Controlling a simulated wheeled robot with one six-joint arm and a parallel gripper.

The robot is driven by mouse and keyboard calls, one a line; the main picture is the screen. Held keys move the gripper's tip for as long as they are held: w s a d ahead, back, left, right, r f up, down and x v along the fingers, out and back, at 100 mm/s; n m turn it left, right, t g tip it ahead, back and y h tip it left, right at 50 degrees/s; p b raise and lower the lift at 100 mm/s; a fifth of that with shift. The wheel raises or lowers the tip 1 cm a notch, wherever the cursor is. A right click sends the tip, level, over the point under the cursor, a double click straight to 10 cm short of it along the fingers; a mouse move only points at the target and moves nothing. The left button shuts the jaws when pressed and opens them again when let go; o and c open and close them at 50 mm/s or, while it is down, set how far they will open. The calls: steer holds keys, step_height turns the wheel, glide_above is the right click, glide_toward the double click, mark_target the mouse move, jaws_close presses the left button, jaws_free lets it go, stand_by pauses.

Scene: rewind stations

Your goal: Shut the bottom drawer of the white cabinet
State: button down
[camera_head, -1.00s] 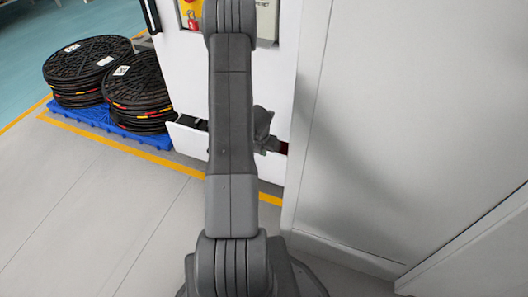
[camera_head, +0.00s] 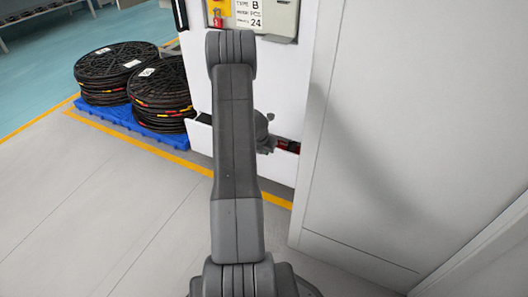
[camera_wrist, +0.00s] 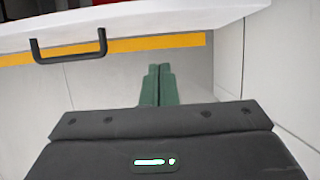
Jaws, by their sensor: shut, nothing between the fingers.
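The white cabinet (camera_head: 285,88) stands behind my arm in the head view. Its bottom drawer (camera_head: 200,137) is pulled out, with dark and red contents showing inside at the right. My arm hides the middle of the drawer. In the wrist view the drawer front (camera_wrist: 165,27) crosses the top, with a black bar handle (camera_wrist: 68,48) at the left. My gripper (camera_wrist: 157,70) is shut and empty, its green fingers together. They point toward the drawer front, right of the handle, with floor showing between. The head view hides the fingertips behind my wrist.
A large pale panel (camera_head: 410,130) stands close on the right. Black cable reels (camera_head: 115,70) sit stacked on a blue pallet (camera_head: 155,137) at the left. Yellow tape (camera_head: 130,143) marks the floor. The grey floor at the left front is clear.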

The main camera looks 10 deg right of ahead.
steer(key=w+d+f, duration=0.3)
steer(key=w+f, duration=0.1)
steer(key=shift+w+d+b, duration=0.2)
steer(key=shift+w+b, duration=0.1)
steer(key=shift+b, duration=0.15)
steer(key=shift+f, duration=0.1)
